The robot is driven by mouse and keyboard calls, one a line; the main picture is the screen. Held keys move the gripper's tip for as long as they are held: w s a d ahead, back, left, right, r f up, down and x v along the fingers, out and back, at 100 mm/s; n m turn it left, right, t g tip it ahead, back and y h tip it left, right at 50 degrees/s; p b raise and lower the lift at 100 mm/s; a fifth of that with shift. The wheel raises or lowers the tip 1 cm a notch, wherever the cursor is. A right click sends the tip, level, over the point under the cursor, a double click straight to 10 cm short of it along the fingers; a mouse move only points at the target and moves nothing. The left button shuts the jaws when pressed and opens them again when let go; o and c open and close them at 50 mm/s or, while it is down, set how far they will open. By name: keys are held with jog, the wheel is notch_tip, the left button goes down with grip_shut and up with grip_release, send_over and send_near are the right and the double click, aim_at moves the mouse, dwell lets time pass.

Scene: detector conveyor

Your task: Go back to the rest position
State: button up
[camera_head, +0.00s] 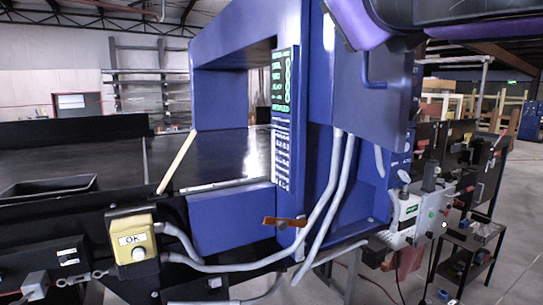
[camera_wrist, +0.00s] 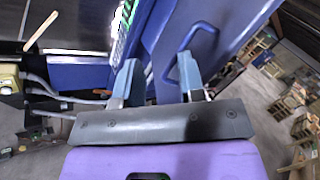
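In the head view, part of my purple and dark arm is at the top right, and the fingers are not visible there. The blue detector (camera_head: 318,120) stands over the conveyor (camera_head: 90,150). A wooden stick (camera_head: 177,162) leans at the near edge of the conveyor, left of the detector opening; it also shows in the wrist view (camera_wrist: 41,31).
A yellow OK button box (camera_head: 133,240) is on the conveyor's front side. A black tray (camera_head: 48,187) lies on the conveyor. Grey hoses (camera_head: 322,215) hang from the detector. A black cart (camera_head: 468,255) stands at right, with open floor beyond it.

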jog(key=w+d+f+n+g+y, duration=0.15)
jog(key=d+f+n+g, duration=0.25)
jog(key=f+n, duration=0.45)
jog(key=d+f+n+g+y, duration=0.3)
jog(key=d+f+n, duration=0.15)
jog(key=n, duration=0.65)
jog(key=s+d+f+n+g+h, duration=0.2)
jog(key=s+d+f+n+g, duration=0.1)
jog(key=d+f, duration=0.3)
jog(key=s+d+f+n+g+h, duration=0.3)
jog(key=d+f+n, duration=0.3)
jog(key=f, duration=0.2)
jog(key=shift+d+f+g, duration=0.2)
jog(key=shift+f+g, duration=0.05)
jog(key=shift+g, duration=0.45)
jog(key=shift+s, duration=0.1)
